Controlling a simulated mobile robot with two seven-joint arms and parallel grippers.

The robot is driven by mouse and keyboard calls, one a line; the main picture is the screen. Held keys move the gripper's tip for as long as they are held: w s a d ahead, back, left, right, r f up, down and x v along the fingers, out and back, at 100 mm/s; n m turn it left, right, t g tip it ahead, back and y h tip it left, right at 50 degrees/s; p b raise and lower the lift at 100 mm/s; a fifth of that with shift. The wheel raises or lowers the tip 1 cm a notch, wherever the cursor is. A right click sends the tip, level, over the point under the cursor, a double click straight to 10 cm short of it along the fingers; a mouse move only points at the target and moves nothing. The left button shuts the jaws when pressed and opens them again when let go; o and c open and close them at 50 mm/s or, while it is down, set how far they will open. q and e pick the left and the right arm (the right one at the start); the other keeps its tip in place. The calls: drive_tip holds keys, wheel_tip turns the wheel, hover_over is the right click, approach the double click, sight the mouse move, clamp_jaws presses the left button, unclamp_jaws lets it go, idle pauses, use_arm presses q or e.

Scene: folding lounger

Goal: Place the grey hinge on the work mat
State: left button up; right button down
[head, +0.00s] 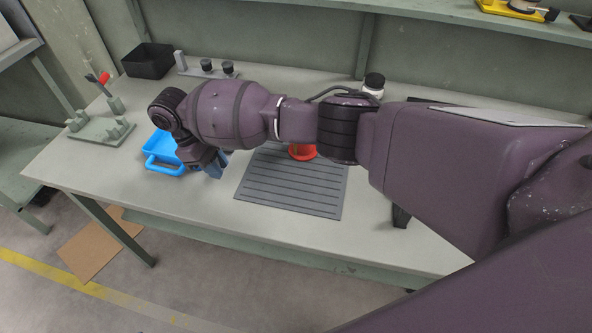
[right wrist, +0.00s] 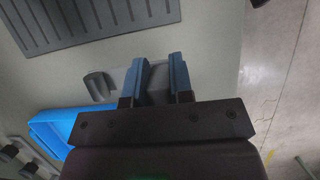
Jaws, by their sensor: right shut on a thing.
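My right gripper (head: 217,165) reaches across the table from the right, between the blue tray and the dark grey work mat (head: 290,200). In the right wrist view its two blue fingers (right wrist: 158,78) are shut on the grey hinge (right wrist: 98,86), whose end sticks out to the left of the fingers. The rest of the hinge is partly hidden by the fingers. In the head view the gripper hides the hinge. The ribbed mat also shows in the right wrist view (right wrist: 95,18), apart from the fingers. My left gripper is not in view.
A blue tray (head: 160,168) with a handle stands just left of the gripper. A red part (head: 302,152) is at the mat's back edge, partly behind my arm. A grey stand (head: 100,130), a black bin (head: 149,60) and a black-capped bottle (head: 373,84) stand farther off. The mat's front is clear.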

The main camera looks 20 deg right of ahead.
drive_tip(key=shift+s+d+r+p, duration=0.1)
drive_tip(key=shift+s+d+p, duration=0.6)
drive_tip(key=shift+d, duration=0.35)
drive_tip(key=s+d, duration=0.1)
drive_tip(key=d, duration=0.1)
drive_tip(key=s+d+p, duration=0.1)
drive_tip(key=s+d, duration=0.2)
drive_tip(key=shift+d, duration=0.35)
drive_tip(key=s+d, duration=0.1)
drive_tip(key=d, duration=0.1)
drive_tip(key=s+d+p, duration=0.1)
drive_tip(key=s+d, duration=0.2)
drive_tip(key=d, duration=0.1)
drive_tip(key=shift+s+d, duration=0.3)
drive_tip(key=shift+d+f, duration=0.1)
drive_tip(key=shift+f, duration=1.9)
drive_tip(key=c, duration=1)
unclamp_jaws()
